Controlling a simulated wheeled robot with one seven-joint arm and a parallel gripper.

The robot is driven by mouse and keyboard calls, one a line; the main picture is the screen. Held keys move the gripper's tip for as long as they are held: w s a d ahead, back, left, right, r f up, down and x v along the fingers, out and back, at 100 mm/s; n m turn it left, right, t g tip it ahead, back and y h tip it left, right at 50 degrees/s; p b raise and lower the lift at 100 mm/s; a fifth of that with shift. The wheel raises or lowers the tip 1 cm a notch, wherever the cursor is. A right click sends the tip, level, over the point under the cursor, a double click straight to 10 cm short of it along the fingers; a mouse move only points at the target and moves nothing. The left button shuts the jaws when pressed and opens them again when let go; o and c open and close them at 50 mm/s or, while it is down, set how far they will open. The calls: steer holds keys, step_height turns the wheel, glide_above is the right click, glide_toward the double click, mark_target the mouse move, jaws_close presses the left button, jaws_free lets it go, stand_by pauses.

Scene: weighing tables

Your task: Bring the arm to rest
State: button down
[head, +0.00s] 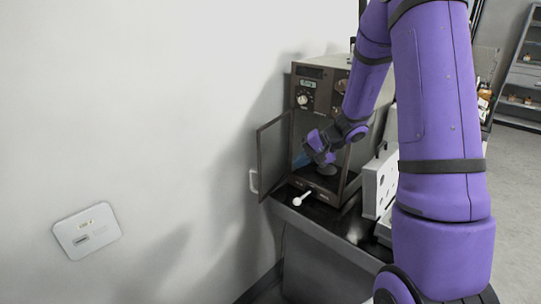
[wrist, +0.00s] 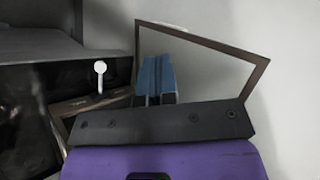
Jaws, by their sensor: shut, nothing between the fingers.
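My purple arm reaches down from the right in the head view to a dark box-shaped appliance (head: 322,75) with a dial on its upper front. My gripper (head: 299,160) is at the open front of the appliance, pointing left towards the inner side of its open door (head: 270,155). In the wrist view its blue fingers (wrist: 155,78) are together and empty, with the framed door (wrist: 205,45) behind them. I cannot tell how close the fingers are to the door.
A white box-like unit (head: 379,183) stands to the right. A wall with a switch plate (head: 87,231) is at left.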

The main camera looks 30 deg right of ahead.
steer(key=shift+r, duration=0.1)
steer(key=s+a+r+n+g+h, duration=0.1)
steer(key=s+a+r+n+g, duration=0.25)
steer(key=s+a+r, duration=0.8)
steer(key=s+r+n+t+h, duration=0.1)
steer(key=s+r+n+h, duration=0.1)
steer(key=s+r, duration=0.3)
steer(key=s+r+n+t+h, duration=0.1)
steer(key=s+r+h, duration=0.3)
steer(key=s, duration=0.7)
steer(key=shift+s+d+r+n+t+h, duration=0.25)
steer(key=shift+d+r+n+t+h, duration=0.15)
steer(key=shift+r+t, duration=0.2)
